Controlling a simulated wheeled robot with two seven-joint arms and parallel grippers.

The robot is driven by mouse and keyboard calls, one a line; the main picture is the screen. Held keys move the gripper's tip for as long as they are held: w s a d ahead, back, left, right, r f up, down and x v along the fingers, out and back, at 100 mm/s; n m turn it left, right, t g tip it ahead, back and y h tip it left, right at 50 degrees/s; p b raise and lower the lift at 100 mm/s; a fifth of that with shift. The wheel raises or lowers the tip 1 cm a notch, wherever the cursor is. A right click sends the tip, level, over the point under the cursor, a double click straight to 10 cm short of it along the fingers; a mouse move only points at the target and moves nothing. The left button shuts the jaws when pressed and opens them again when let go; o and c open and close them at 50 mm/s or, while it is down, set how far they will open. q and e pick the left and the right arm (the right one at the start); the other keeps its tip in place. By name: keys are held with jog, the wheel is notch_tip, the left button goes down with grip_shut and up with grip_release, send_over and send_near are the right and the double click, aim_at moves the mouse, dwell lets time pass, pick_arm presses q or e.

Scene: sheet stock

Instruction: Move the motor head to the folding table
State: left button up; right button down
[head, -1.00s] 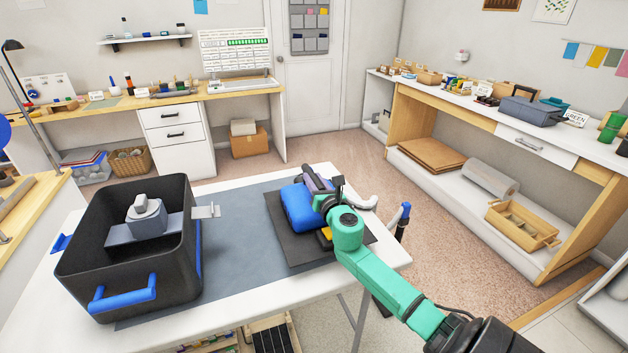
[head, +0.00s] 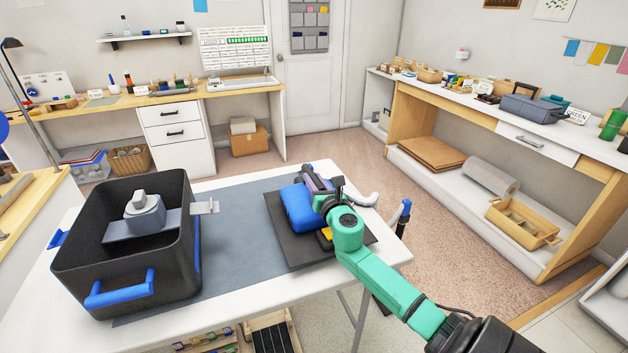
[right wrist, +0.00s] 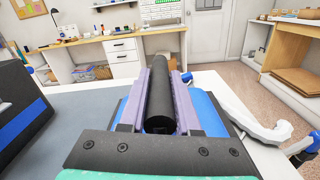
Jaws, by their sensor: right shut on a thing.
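The motor head (head: 298,210) appears to be the blue body with a black bar-shaped handle. It sits over a dark flat plate (head: 289,249) on the white folding table (head: 225,300); I cannot tell whether the plate is part of it. My right gripper (head: 319,183) is shut on the black handle. In the right wrist view its purple fingers (right wrist: 160,103) lie along both sides of the handle, with the blue body (right wrist: 208,112) below. The gripper and arm hide part of the motor head. My left gripper is out of view.
A black tub (head: 176,285) with blue handles stands at the table's left, holding a grey part (head: 145,213). A grey mat (head: 235,235) lies between tub and motor head, mostly clear. A whitish curved hose end (head: 363,198) is at the table's right edge.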

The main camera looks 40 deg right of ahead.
jog(key=shift+r, duration=0.1)
dwell(0.4)
jog(key=shift+f+b, duration=0.65)
jog(key=shift+b, duration=0.05)
jog(key=shift+f+b, duration=0.6)
jog(key=shift+f, duration=0.15)
dwell(0.3)
